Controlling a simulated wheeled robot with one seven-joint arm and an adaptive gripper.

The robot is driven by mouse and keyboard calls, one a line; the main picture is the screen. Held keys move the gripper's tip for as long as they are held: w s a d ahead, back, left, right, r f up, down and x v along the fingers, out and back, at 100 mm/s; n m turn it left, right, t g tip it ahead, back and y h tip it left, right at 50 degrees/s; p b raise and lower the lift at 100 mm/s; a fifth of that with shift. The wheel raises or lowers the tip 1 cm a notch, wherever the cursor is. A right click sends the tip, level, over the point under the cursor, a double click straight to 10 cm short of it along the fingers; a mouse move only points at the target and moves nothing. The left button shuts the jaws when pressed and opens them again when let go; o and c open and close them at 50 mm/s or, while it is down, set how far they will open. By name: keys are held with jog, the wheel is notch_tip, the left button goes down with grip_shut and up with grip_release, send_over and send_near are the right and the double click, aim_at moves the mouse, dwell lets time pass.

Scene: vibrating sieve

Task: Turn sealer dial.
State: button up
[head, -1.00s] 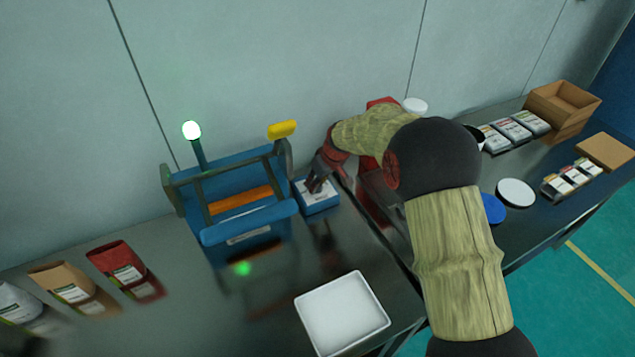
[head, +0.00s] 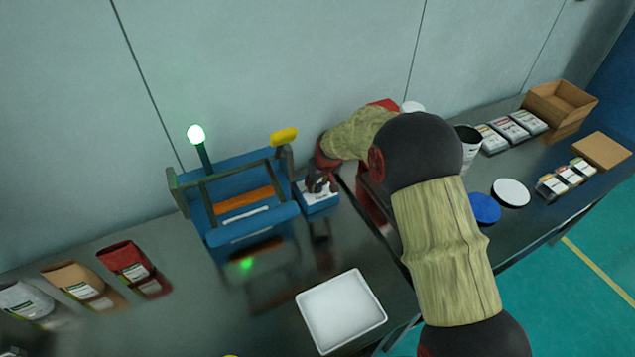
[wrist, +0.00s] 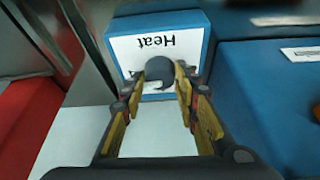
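The sealer dial (wrist: 160,69) is a dark round knob on the white face of a blue box (head: 318,204) beside the sealer. The face reads "Heat", upside down in the wrist view (wrist: 155,43). My gripper (wrist: 160,76) has its yellow-padded fingertips on either side of the dial, which fills the space between them. It looks shut on the dial, though contact is hard to see. In the head view my gripper (head: 320,186) reaches down onto the box, and its fingers hide the dial. The blue sealer (head: 255,229) stands left of the box.
A lit green lamp (head: 196,135) and a yellow part (head: 284,137) rise from the sealer. A white tray (head: 341,312) lies in front. Several pouches stand at left, including a red pouch (head: 124,260). A red object (wrist: 22,115) is close to my gripper's left in the wrist view.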

jog(key=o, duration=0.4)
jog(key=shift+c, duration=0.2)
jog(key=v, duration=1.2)
jog(key=s+d+f+m+g, duration=0.1)
jog(key=s+d+f+g, duration=0.1)
jog(key=s, duration=0.8)
jog(key=s+d+r+m+t, duration=0.1)
jog(key=s+d+r, duration=0.2)
jog(key=s+r, duration=0.3)
jog(key=s+d+r+m+t+h, duration=0.1)
jog(key=s+d+r, duration=0.3)
jog(key=s, duration=0.9)
jog(key=s+d+r+t, duration=0.1)
jog(key=s+d+r, duration=0.3)
jog(key=s+r, duration=0.5)
jog(key=shift+s+m, duration=0.25)
jog(key=shift+m, duration=0.15)
